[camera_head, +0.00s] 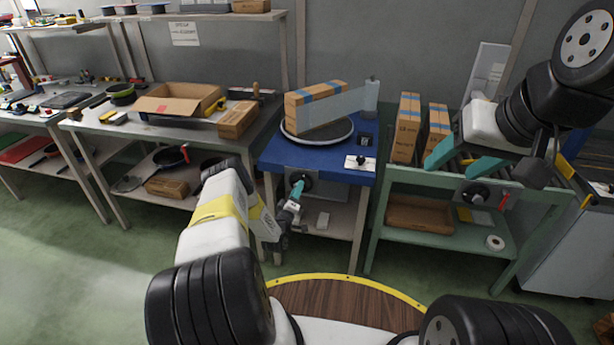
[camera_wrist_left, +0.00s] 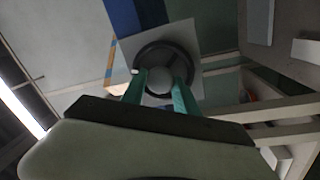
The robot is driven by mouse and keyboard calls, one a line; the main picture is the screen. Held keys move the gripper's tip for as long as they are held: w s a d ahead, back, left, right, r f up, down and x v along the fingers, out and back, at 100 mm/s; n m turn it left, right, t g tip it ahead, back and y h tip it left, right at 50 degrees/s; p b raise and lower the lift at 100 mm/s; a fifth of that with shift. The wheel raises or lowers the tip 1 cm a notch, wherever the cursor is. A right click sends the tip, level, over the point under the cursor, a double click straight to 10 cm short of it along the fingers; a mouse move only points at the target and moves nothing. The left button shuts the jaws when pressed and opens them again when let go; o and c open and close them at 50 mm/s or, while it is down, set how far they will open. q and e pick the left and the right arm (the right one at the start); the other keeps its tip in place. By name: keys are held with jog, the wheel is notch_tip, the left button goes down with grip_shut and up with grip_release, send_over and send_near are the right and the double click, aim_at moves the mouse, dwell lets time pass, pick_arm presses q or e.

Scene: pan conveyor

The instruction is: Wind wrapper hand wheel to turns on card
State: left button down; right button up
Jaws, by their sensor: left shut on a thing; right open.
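The wrapper is a blue-topped stand (camera_head: 290,152) with a dark round turntable (camera_head: 341,139). A long cardboard box (camera_head: 318,103) with blue tape lies on it, with clear film running to an upright roll (camera_head: 371,95). A black hand wheel (camera_head: 307,179) is on the stand's front; in the left wrist view the wheel (camera_wrist_left: 150,52) faces me. My left gripper (camera_head: 297,188) is shut on its grey middle, fingers either side in the wrist view (camera_wrist_left: 160,92). A white card (camera_head: 352,160) lies at the top's front right; its marking is too small to read. My right gripper (camera_head: 462,160) is open, by the green stand.
A green conveyor stand (camera_head: 430,180) at right carries two upright boxes (camera_head: 406,128) and has another dark wheel (camera_head: 475,193) on its front. A bench (camera_head: 150,128) at left holds an open carton (camera_head: 180,101). The floor between bench and wrapper is clear.

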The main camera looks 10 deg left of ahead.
pick_arm(q)
jog(key=n+y, duration=0.1)
jog(key=n, duration=0.7)
jog(key=n+g+y, duration=0.1)
jog(key=n, duration=0.7)
jog(key=n+g+y, duration=0.1)
jog(key=n+y, duration=0.1)
jog(key=n, duration=0.6)
jog(key=shift+d+n, duration=0.1)
jog(key=shift+n, duration=0.3)
dwell(2.0)
dwell(0.5)
jog(key=c, duration=1)
grip_release()
